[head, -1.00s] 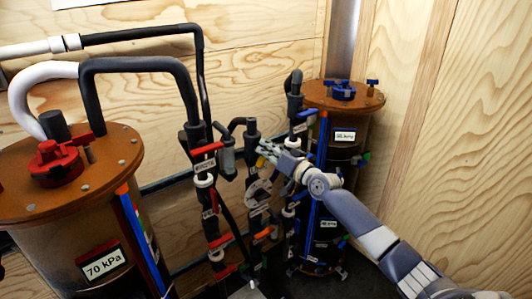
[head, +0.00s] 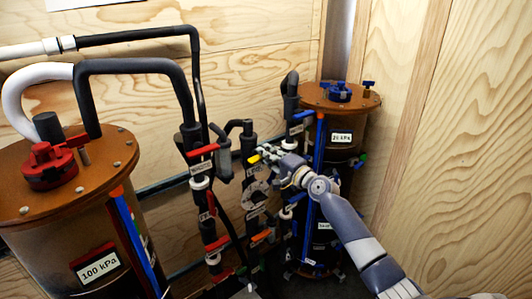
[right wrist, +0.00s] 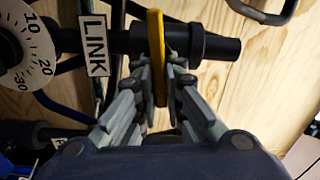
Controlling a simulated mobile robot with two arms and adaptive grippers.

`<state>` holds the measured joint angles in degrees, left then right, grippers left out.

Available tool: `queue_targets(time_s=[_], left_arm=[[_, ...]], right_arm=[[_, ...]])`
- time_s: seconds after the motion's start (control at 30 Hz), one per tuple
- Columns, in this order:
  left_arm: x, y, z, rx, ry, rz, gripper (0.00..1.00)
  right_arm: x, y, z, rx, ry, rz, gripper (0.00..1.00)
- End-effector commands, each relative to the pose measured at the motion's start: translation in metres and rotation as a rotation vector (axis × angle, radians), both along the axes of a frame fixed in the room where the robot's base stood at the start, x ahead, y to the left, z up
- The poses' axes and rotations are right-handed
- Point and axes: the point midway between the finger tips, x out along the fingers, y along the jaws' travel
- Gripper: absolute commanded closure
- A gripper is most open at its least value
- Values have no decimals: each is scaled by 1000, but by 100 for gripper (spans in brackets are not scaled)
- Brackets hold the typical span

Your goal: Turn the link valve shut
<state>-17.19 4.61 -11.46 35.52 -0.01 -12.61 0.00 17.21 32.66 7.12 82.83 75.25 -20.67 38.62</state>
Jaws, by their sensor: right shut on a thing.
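The link valve's yellow handle (right wrist: 156,55) stands between my right gripper's fingers in the right wrist view. It lies crosswise to its dark pipe, beside the white "LINK" label (right wrist: 94,45). In the head view a bit of the yellow handle (head: 254,159) shows just left of the fingertips. My right gripper (head: 265,153) is shut on the handle; it also shows in the right wrist view (right wrist: 160,75). The lower end of the handle is partly hidden by the fingers. My left gripper is not in view.
A left tank (head: 65,185) with a red cap reads 100 kPa. A right tank (head: 338,103) with a blue cap has a display (head: 341,137). Red-handled valves (head: 203,151) stand close left of the gripper. A round dial (right wrist: 22,45) sits beside the label. Plywood walls (head: 470,130) enclose the corner.

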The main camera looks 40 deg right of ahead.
Motion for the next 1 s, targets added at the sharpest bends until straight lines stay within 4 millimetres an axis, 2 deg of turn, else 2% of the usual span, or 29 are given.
queue_targets(time_s=[0.3, 0.87, 0.9, 0.97, 1.0], left_arm=[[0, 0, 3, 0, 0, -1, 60], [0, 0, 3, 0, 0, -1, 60], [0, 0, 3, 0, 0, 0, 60], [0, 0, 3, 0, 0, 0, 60], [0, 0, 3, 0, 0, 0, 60]], right_arm=[[0, -1, -3, 123, 10, -1, 100], [0, 0, -4, 150, 13, -1, 100], [0, 0, -4, 150, 13, -1, 81], [0, 0, -4, 149, 13, 0, 70], [0, 0, -4, 149, 13, 0, 70]])
